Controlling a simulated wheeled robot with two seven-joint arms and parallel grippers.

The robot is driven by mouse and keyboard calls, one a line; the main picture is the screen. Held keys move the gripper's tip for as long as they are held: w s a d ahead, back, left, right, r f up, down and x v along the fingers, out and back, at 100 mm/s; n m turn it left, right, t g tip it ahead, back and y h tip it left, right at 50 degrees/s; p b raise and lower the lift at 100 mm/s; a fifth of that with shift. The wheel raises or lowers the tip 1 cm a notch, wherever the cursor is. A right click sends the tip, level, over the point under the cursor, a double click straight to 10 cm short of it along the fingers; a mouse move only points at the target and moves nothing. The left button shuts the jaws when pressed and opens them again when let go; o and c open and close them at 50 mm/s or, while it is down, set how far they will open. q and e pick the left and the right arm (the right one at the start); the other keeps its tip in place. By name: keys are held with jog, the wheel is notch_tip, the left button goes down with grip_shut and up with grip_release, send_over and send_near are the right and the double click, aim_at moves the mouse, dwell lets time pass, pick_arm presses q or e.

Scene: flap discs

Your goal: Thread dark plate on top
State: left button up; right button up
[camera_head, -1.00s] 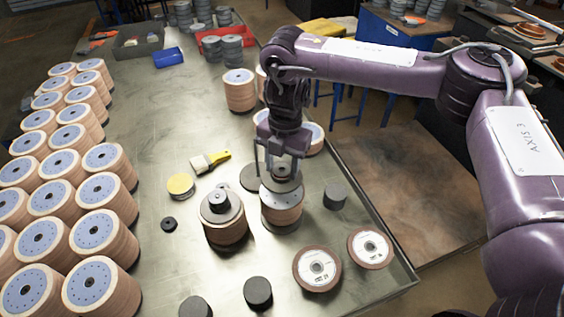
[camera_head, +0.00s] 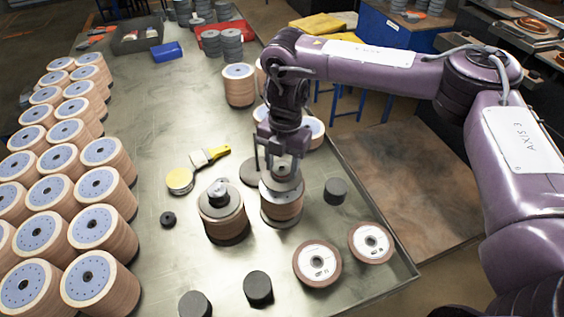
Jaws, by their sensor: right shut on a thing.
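My right gripper (camera_head: 282,160) is over a tan flap disc stack (camera_head: 282,207) near the middle of the table. It is shut on a dark plate (camera_head: 283,185) that lies level at the top of this stack; the fingers partly hide its centre. I cannot tell whether the plate is fully seated. A second stack (camera_head: 225,222) to the left has a grey plate (camera_head: 221,201) with a knob on top. Another dark round plate (camera_head: 252,172) lies behind, partly hidden by the gripper. My left gripper is not in view.
Rows of flap disc stacks (camera_head: 103,228) fill the left side. Two labelled discs (camera_head: 317,262) and dark cylinders (camera_head: 258,287) lie in front. A brush (camera_head: 210,157) and a yellow-topped disc (camera_head: 180,180) lie left of the gripper. The table's right edge is close.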

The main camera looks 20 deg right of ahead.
jog(key=shift+f, duration=0.15)
jog(key=shift+w+f+b, duration=0.1)
jog(key=shift+f+b, duration=0.7)
jog(key=shift+f, duration=0.5)
jog(key=o, duration=1.4)
jog(key=shift+c, duration=0.2)
jog(key=shift+w+d+r, duration=0.1)
jog(key=shift+r, duration=1.2)
jog(key=shift+w+d+r, duration=0.1)
jog(key=shift+d+r, duration=0.05)
jog(key=shift+r, duration=1.1)
jog(key=shift+w+d+r, duration=0.1)
jog(key=shift+r, duration=1.2)
